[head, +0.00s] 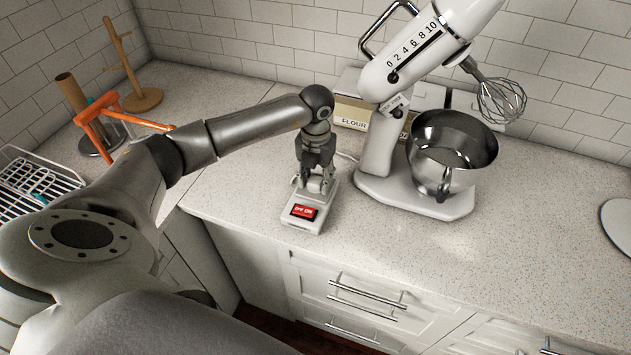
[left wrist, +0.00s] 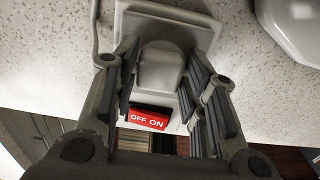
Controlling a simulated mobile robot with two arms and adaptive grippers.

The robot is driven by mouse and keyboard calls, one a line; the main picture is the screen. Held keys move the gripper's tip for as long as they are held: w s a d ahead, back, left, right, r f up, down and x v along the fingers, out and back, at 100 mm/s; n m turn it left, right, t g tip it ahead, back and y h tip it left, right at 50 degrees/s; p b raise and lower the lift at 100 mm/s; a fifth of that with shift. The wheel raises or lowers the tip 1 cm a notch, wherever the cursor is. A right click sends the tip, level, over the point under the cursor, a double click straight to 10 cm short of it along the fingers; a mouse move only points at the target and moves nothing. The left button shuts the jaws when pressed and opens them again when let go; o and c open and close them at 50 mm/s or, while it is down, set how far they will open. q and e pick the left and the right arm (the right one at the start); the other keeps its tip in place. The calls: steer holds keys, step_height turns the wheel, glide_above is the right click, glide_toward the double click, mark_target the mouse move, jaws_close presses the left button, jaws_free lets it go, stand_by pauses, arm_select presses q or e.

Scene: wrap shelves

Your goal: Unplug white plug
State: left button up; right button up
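The white plug (left wrist: 160,66) shows in the left wrist view as a pale rounded block seated on the white power outlet (left wrist: 205,33). In the head view the outlet (head: 325,205) stands on the counter with its red OFF/ON switch (head: 303,211) facing front. My left gripper (head: 315,183) points down over the outlet. In the left wrist view its fingers are spread on both sides of the plug, with narrow gaps visible. The gripper mostly hides the plug in the head view. My right gripper is not in view.
A white stand mixer (head: 377,150) with a steel bowl (head: 452,150) stands close to the right of the outlet. A flour box (head: 352,113) is behind. An orange holder (head: 98,125) and a wire rack (head: 20,175) are at left. The counter's front edge is near the outlet.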

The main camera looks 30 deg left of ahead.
mark_target(316, 179)
arm_select(q)
jaws_close()
steer(key=shift+r, duration=0.2)
steer(key=shift+r+p, duration=1.8)
steer(key=shift+r, duration=1.05)
